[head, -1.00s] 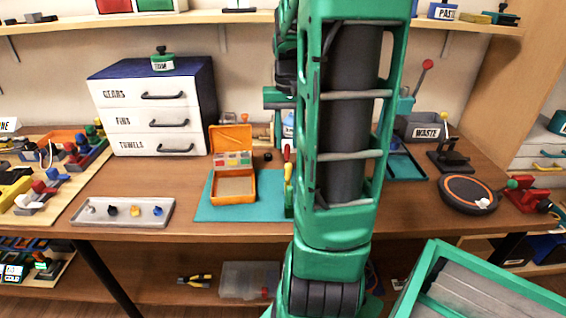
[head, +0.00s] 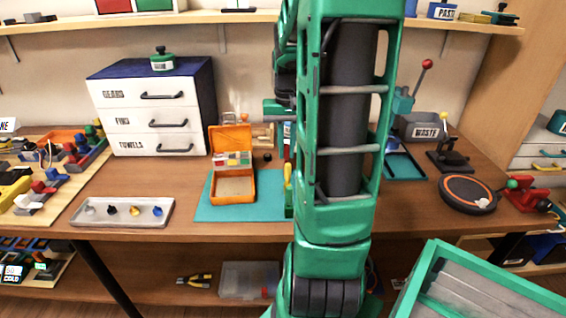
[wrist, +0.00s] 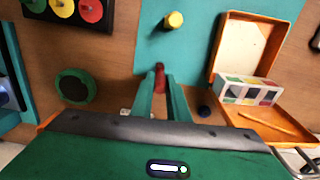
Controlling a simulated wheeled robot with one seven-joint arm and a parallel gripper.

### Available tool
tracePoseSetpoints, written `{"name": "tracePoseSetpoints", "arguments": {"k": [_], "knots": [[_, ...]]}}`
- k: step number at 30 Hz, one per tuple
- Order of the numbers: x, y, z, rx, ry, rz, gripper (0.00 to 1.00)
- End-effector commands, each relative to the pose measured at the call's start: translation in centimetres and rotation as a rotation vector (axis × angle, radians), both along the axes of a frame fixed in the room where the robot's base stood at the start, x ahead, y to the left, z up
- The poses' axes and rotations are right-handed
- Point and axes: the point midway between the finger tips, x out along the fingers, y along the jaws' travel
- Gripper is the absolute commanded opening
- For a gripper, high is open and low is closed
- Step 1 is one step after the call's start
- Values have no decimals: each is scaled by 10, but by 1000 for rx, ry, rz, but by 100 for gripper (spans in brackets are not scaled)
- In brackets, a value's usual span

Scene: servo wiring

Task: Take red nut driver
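In the wrist view the two fingers of my gripper (wrist: 160,84) come together on the red nut driver (wrist: 159,74). Its red handle shows between the fingertips; the rest of it is hidden. A yellow-topped driver (wrist: 173,20) stands apart, beyond the fingertips. In the head view the yellow handle (head: 288,172) shows above a green holder (head: 289,204) at the left edge of my arm.
An open orange case (head: 233,190) with small coloured parts lies on the teal mat (head: 212,210). A grey tray (head: 90,220) and a drawer unit (head: 128,134) are to the left. A black rack (wrist: 97,18) with coloured discs and a green ring (wrist: 75,86) show in the wrist view.

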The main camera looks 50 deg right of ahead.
Motion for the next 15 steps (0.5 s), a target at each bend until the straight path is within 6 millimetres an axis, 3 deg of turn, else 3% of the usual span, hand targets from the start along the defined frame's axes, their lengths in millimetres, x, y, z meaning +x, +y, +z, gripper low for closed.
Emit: {"name": "tracePoseSetpoints", "arguments": {"k": [15], "knots": [[1, 1, 3, -1, -1, 2, 0]]}}
